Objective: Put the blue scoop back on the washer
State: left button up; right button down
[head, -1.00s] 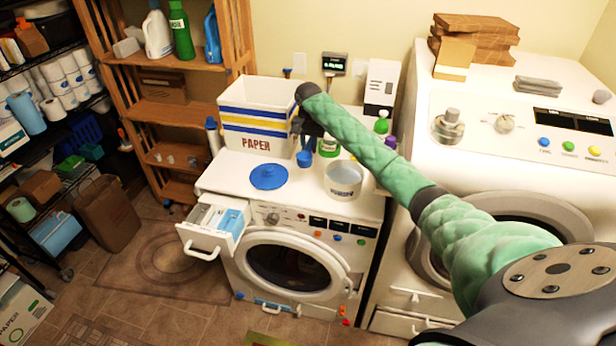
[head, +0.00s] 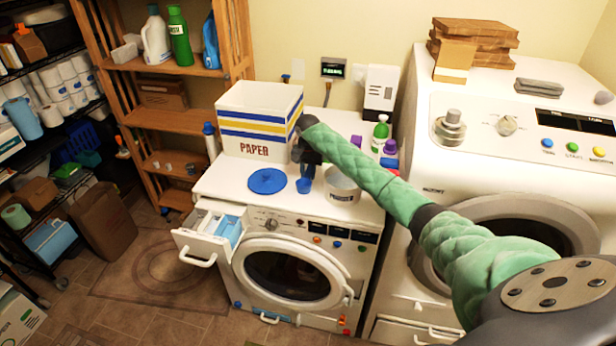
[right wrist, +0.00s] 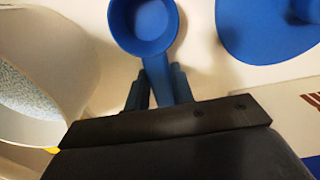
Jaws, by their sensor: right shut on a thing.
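The blue scoop (head: 304,186) is in my right gripper (head: 307,168), over the white top of the front washer (head: 228,181). In the right wrist view the scoop's round cup (right wrist: 143,25) points away from me, and its handle is between the two fingers (right wrist: 157,88). The scoop is between the blue round lid (head: 267,181) and the white tub (head: 343,184). I cannot tell whether the scoop touches the washer top. My left gripper is not in view.
The PAPER bin (head: 258,122) stands behind the lid. The tub holds pale powder (right wrist: 22,108) close to the gripper. The detergent drawer (head: 210,232) is pulled out. Bottles (head: 380,133) stand at the back right, and a larger machine (head: 470,190) is on the right.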

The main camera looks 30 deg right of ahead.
aim_at(308, 173)
dwell(0.3)
jog(key=c, duration=1.2)
grip_release()
jog(key=shift+f, duration=0.1)
jog(key=shift+r+p, duration=0.7)
jog(key=shift+r, duration=0.15)
jog(key=shift+r+p, duration=0.9)
notch_tip(308, 173, up, 9)
